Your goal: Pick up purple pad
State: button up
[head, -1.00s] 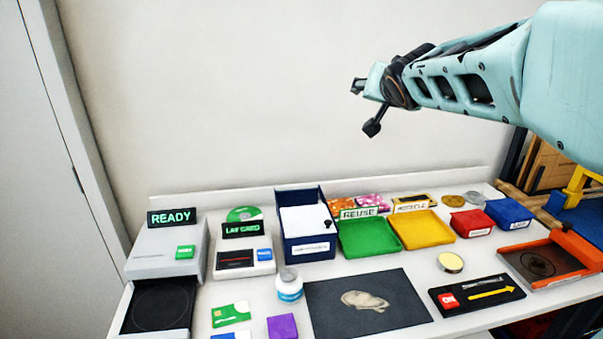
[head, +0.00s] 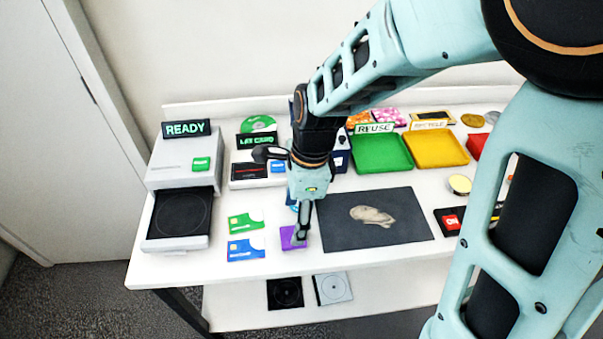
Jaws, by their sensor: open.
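The purple pad (head: 288,238) is a small square lying on the white table, near the front edge and left of the dark mat. My gripper (head: 298,236) points down over it, with a dark finger in front of the pad and covering part of it. The jaws are open. I cannot tell whether the fingers touch the pad, and the far finger is hidden.
A green card (head: 245,224) and a blue card (head: 245,250) lie left of the pad. The dark mat (head: 400,228) with a beige lump (head: 371,215) is to its right. A white-capped bottle is mostly hidden behind my gripper. The READY device (head: 183,162) stands at left with its black drawer out.

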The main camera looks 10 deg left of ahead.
jog(key=shift+w+a+f, duration=0.1)
jog(key=shift+f, duration=1.75)
jog(key=shift+a+f, duration=0.1)
jog(key=shift+f, duration=1.7)
jog(key=shift+c, duration=0.7)
jog(key=c, duration=1.1)
jog(key=shift+o, duration=0.2)
jog(key=shift+r, duration=0.1)
